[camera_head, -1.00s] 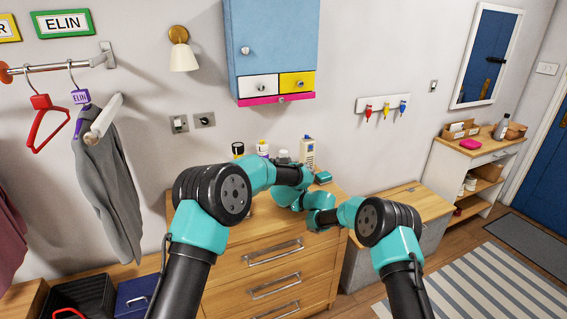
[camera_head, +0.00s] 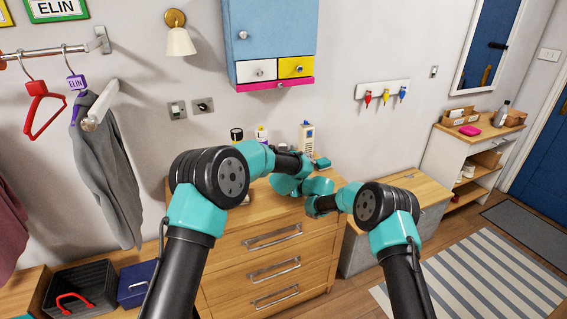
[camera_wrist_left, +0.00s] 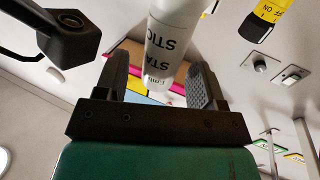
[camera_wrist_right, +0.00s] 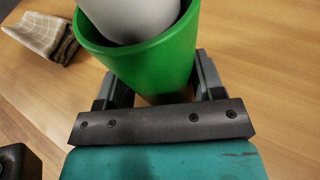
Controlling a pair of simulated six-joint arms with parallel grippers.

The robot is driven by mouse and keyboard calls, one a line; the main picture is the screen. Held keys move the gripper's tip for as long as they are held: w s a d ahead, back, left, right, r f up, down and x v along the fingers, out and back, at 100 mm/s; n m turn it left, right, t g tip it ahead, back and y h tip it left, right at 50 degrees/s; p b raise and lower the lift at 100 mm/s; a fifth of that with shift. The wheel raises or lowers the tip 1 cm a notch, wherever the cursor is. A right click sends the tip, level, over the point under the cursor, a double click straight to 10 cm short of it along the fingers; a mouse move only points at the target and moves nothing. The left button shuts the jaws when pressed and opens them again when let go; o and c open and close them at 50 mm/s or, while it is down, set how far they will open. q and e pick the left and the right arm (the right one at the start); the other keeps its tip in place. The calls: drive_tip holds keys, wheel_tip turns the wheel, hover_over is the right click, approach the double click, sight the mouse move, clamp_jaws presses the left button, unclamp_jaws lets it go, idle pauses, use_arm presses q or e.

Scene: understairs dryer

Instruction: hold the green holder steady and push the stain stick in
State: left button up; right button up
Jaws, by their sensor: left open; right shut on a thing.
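The green holder (camera_wrist_right: 160,68) is a round open cup over the wooden top. My right gripper (camera_wrist_right: 155,88) is shut on it, one finger on each side. The white stain stick (camera_wrist_right: 130,12) stands in the holder's mouth. How deep it sits is hidden. In the left wrist view the stain stick (camera_wrist_left: 172,38), with dark lettering, reaches between the fingers of my left gripper (camera_wrist_left: 160,78). That gripper is open around it, and I cannot tell whether it touches. In the head view my arms hide the holder and stick.
The wooden dresser (camera_head: 270,240) carries a black-capped bottle (camera_head: 236,135), a yellow-capped bottle (camera_head: 261,132) and a pale carton (camera_head: 306,138) near the wall. A folded checked cloth (camera_wrist_right: 44,28) lies near the holder. The bare wood right of the holder is clear.

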use_arm(q)
drive_tip(key=s+d, duration=0.1)
drive_tip(key=s, duration=0.9)
drive_tip(key=shift+s, duration=0.4)
drive_tip(key=shift+r, duration=0.1)
use_arm(e)
drive_tip(key=o, duration=1.1)
drive_tip(key=v, duration=1.2)
use_arm(q)
drive_tip(key=s, duration=0.9)
drive_tip(key=shift+d, duration=0.45)
